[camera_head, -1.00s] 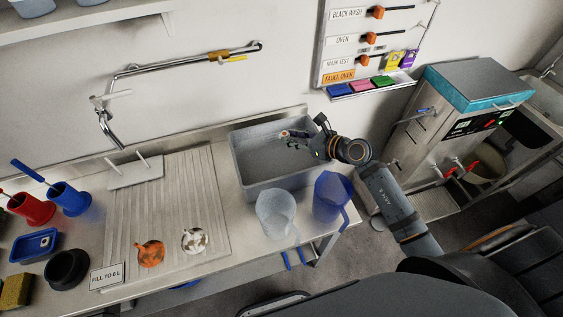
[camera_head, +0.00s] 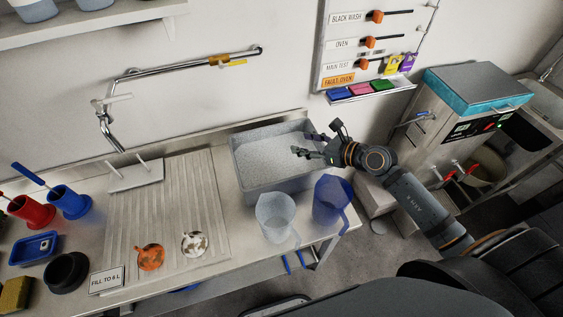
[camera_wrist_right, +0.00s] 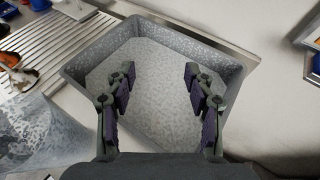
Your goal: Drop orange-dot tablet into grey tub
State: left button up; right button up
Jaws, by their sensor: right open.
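The grey tub (camera_head: 275,188) stands at the right end of the steel counter, and it fills the middle of the right wrist view (camera_wrist_right: 235,75). Its inside looks pale and speckled. My right gripper (camera_head: 302,144) is over the tub's right side with its fingers spread. In the wrist view the gap between the fingers (camera_wrist_right: 160,78) is empty, with the tub's pale inside beyond it. I cannot make out an orange-dot tablet in the tub. My left gripper is out of view.
A clear jug (camera_head: 275,215) and a blue jug (camera_head: 331,200) stand in front of the tub. A tap bends over the back.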

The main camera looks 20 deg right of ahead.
jog(key=v, duration=0.2)
jog(key=shift+s+d+r, duration=0.15)
jog(key=shift+s+d, duration=0.05)
jog(key=shift+s, duration=0.1)
dwell(0.6)
